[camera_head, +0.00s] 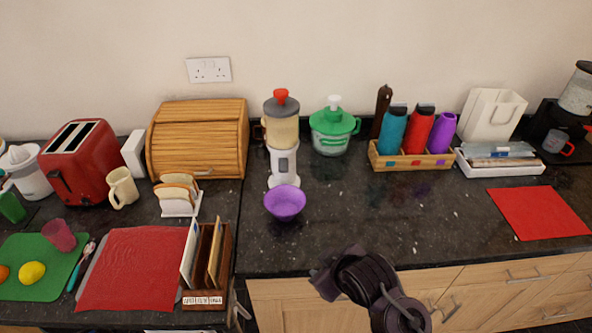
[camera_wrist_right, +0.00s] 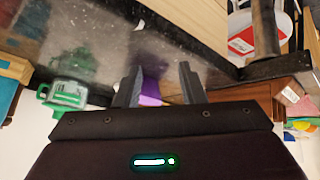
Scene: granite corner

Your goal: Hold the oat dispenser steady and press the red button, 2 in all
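The oat dispenser (camera_head: 282,135) stands upright on the dark counter near the wall, with a pale body and a clear tan-filled hopper. Its red button (camera_head: 281,96) is on top. A purple bowl (camera_head: 285,203) sits in front of its base. My right gripper (camera_head: 325,278) is at the counter's front edge, below and right of the bowl, apart from the dispenser. In the right wrist view the gripper (camera_wrist_right: 158,85) is open, its fingers spread with nothing held. A purple patch, likely the bowl (camera_wrist_right: 150,92), shows beyond the fingers. My left gripper is not seen.
A green-lidded jar (camera_head: 333,130) stands right of the dispenser, and a wooden bread box (camera_head: 197,140) left of it. A letter rack (camera_head: 222,262) stands at front left. A bottle crate (camera_head: 411,161) is farther right. The counter right of the bowl is clear.

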